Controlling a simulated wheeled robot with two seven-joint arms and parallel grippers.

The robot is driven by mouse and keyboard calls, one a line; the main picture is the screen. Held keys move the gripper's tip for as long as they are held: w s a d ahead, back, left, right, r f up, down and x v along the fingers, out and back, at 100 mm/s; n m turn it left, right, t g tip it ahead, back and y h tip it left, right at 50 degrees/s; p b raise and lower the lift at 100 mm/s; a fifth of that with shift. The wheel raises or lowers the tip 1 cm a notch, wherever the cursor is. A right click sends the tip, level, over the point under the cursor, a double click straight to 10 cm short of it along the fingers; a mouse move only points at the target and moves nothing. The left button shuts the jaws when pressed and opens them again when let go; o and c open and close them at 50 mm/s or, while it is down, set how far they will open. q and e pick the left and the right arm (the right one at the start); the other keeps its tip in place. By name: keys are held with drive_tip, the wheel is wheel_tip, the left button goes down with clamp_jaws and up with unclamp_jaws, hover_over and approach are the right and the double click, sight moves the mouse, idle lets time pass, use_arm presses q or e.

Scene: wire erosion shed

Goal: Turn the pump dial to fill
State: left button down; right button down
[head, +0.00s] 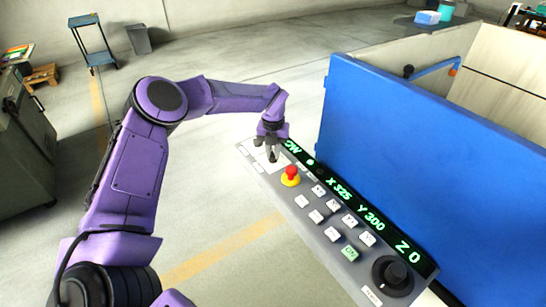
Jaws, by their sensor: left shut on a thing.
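A grey control panel (322,243) carries a green-lit display strip, several buttons and a large black knob. My left gripper (272,156) points down at the panel's far left end, over a pale plate (252,155) with small labels beside it. It is shut on a small dark thing there, which appears to be the pump dial. The fingers hide most of it, so I cannot read which mark it points to. The label texts are too small to read. My right gripper is not in view.
A red emergency button (291,173) on a yellow base sits close to my left gripper. The large black knob (393,273) is at the panel's near right end. A blue machine wall (420,150) rises behind the panel. Open floor lies to the left.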

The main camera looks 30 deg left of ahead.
sight(273, 153)
use_arm(q)
drive_tip(key=shift+n+b, duration=0.65)
drive_tip(key=shift+n, duration=0.25)
drive_tip(key=c, duration=1.1)
unclamp_jaws()
drive_tip(key=shift+o, duration=0.2)
wheel_tip(273, 153, up, 11)
drive_tip(key=b, duration=0.1)
drive_tip(key=shift+f, duration=0.2)
drive_tip(key=shift+f, duration=0.1)
